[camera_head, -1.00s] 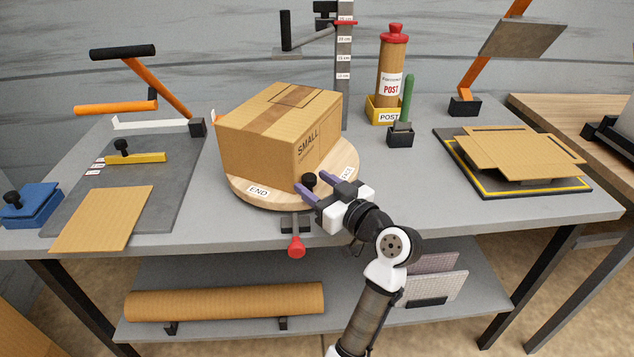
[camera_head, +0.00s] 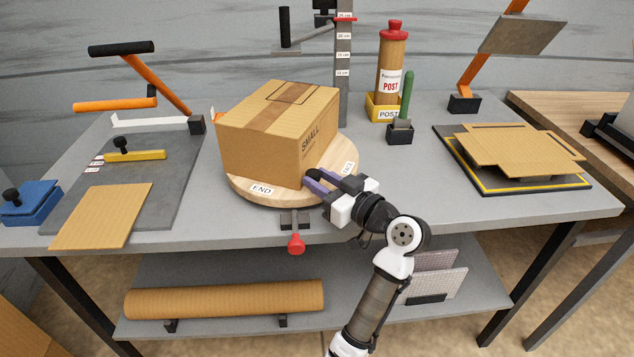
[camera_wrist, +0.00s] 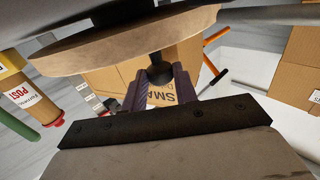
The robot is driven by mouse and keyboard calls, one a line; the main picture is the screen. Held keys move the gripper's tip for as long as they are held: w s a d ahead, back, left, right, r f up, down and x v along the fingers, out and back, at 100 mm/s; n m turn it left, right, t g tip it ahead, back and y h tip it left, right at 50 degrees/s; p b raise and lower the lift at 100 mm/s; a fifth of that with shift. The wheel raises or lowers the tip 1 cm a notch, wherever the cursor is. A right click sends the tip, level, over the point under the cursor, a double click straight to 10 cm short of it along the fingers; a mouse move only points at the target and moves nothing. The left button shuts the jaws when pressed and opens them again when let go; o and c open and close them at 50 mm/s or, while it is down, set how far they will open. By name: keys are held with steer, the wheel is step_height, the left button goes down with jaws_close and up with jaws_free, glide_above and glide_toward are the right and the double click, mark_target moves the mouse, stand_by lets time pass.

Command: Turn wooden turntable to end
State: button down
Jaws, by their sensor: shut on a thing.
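The round wooden turntable (camera_head: 284,198) stands at the front middle of the grey table, with an END label (camera_head: 262,189) on its front left and another label on its right side. A cardboard box marked SMALL (camera_head: 262,150) sits on it. My gripper (camera_head: 309,181) is at the turntable's front right edge, shut on the black knob, which is mostly hidden by the fingers in the head view. The knob (camera_wrist: 160,72) shows between the purple fingers in the wrist view, beside the turntable rim (camera_wrist: 120,48).
A red-knobbed latch (camera_head: 296,242) hangs at the table's front edge below the turntable. A post tube (camera_head: 391,75) and a green-handled tool (camera_head: 407,97) stand behind at right. A black mat with folded cardboard (camera_head: 520,155) lies further right. Table between is clear.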

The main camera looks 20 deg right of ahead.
steer(key=shift+w+d+n+g+y, duration=0.1)
steer(key=shift+d+n+g+y, duration=0.25)
steer(key=shift+d+y, duration=0.2)
steer(key=c, duration=1.1)
jaws_free()
steer(key=b+v, duration=0.2)
steer(key=v, duration=1.2)
steer(key=shift+b, duration=0.4)
steer(key=shift+a+f, duration=0.1)
